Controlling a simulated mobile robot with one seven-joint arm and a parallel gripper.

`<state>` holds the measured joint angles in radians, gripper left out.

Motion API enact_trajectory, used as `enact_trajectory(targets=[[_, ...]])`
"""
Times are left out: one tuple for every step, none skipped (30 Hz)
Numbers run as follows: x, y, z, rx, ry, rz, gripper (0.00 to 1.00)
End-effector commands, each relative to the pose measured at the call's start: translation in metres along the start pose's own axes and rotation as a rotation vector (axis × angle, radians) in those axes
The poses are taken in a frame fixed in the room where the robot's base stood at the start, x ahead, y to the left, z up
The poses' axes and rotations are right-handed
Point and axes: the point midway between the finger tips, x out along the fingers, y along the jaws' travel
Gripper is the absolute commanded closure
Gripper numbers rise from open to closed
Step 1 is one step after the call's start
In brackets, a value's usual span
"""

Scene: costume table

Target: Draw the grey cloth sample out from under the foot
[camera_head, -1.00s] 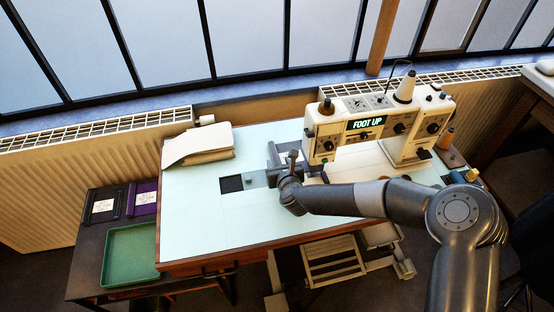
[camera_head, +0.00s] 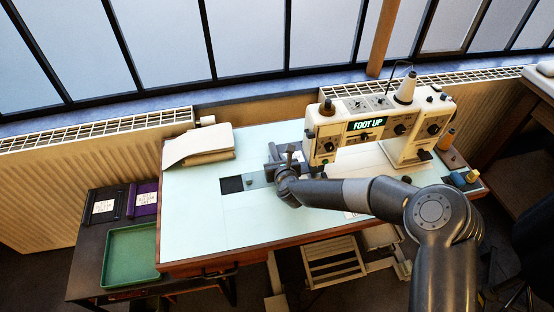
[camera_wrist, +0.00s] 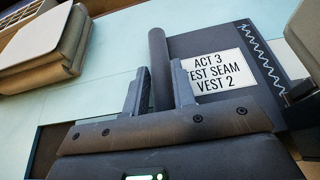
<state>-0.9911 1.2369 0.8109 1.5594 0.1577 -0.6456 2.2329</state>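The grey cloth sample (camera_wrist: 208,45) lies flat in the wrist view, with a white label reading "ACT 3 TEST SEAM VEST 2" and a pale zigzag seam at its right. A rounded grey ridge (camera_wrist: 158,50) stands along its left side. My gripper (camera_wrist: 161,85) has one finger on each side of this ridge; whether they press on it cannot be told. In the head view my gripper (camera_head: 278,158) is low over the table, left of the sewing machine (camera_head: 364,132), and largely hides the sample. The machine's display reads "FOOT UP". The foot itself is not clearly visible.
A cream folded stack (camera_head: 200,146) lies at the table's back left. A dark square opening (camera_head: 231,184) is left of my gripper. The pale tabletop (camera_head: 190,225) is clear at front left. A green tray (camera_head: 130,256) sits on a lower side table. Spools stand at the right.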

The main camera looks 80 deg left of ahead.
Motion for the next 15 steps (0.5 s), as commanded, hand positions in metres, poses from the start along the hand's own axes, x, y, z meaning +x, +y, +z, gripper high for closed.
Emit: enact_trajectory(targets=[[0.0000,0.0000,0.0000,0.000,0.000,0.000,0.81],[-0.0001,0.0000,0.0000,0.000,0.000,0.000,0.83],[-0.0001,0.0000,0.0000,0.000,0.000,0.000,0.86],[-0.0001,0.0000,0.0000,0.000,0.000,0.000,0.89],[-0.0001,0.0000,0.0000,0.000,0.000,0.000,0.91],[-0.0001,0.0000,0.0000,0.000,0.000,0.000,0.95],[-0.0001,0.0000,0.0000,0.000,0.000,0.000,0.97],[-0.0001,0.0000,0.0000,0.000,0.000,0.000,0.99],[-0.0001,0.0000,0.0000,0.000,0.000,0.000,1.00],[-0.0001,0.0000,0.0000,0.000,0.000,0.000,1.00],[-0.0001,0.0001,0.0000,0.000,0.000,0.000,1.00],[-0.0001,0.0006,0.0000,0.000,0.000,0.000,1.00],[-0.0001,0.0011,0.0000,0.000,0.000,0.000,1.00],[0.0000,0.0021,0.0000,0.000,0.000,0.000,1.00],[0.0000,0.0039,0.0000,0.000,0.000,0.001,1.00]])
